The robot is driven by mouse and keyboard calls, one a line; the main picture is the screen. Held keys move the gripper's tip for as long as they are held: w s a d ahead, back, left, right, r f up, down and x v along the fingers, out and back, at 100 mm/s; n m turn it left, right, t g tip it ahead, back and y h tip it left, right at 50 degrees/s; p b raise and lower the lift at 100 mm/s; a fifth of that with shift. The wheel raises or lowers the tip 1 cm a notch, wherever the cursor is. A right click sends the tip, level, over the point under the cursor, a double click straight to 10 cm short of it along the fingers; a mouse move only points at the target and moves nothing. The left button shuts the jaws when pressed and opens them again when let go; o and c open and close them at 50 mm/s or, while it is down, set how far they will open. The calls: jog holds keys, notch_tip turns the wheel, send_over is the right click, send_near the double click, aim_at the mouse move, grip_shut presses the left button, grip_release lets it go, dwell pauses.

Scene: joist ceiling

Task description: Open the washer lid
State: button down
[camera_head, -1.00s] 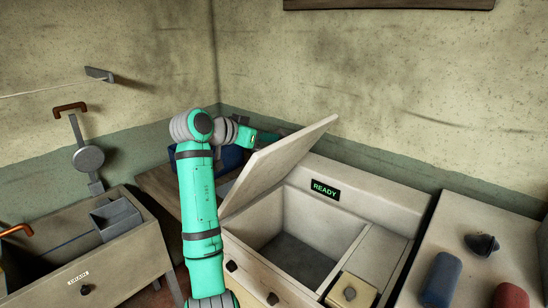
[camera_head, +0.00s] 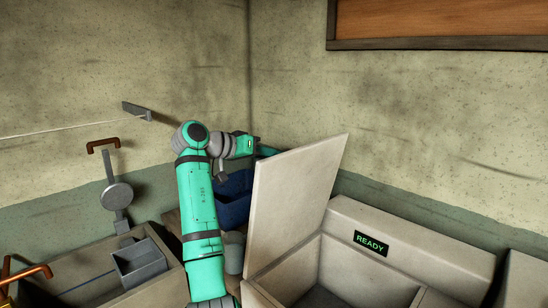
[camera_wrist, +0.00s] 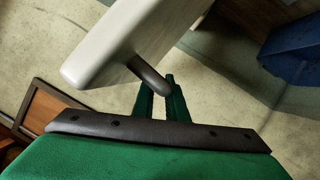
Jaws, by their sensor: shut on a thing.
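The washer lid (camera_head: 296,195) is a pale slab standing steeply up at the left side of the washer (camera_head: 420,250), whose tub is open. In the wrist view the lid (camera_wrist: 120,40) has a short dark peg-like handle (camera_wrist: 150,76) sticking out near its edge. My gripper (camera_wrist: 160,92) has its green fingers shut on this handle, one on each side of its end. In the head view my arm reaches behind the lid from the left, and the lid hides my fingers there.
A lit READY sign (camera_head: 370,243) is on the washer's back panel. A blue bin (camera_head: 234,198) and a grey container (camera_head: 233,252) stand left of the lid. A sink with a grey box (camera_head: 138,262) is at far left. Walls close off the corner behind.

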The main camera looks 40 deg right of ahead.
jog(key=shift+d+f, duration=0.1)
jog(key=c, duration=2)
grip_release()
jog(key=shift+w, duration=0.15)
jog(key=shift+c, duration=0.2)
jog(key=shift+s, duration=0.2)
jog(key=v, duration=1.1)
jog(key=shift+w, duration=0.25)
jog(key=shift+f, duration=0.1)
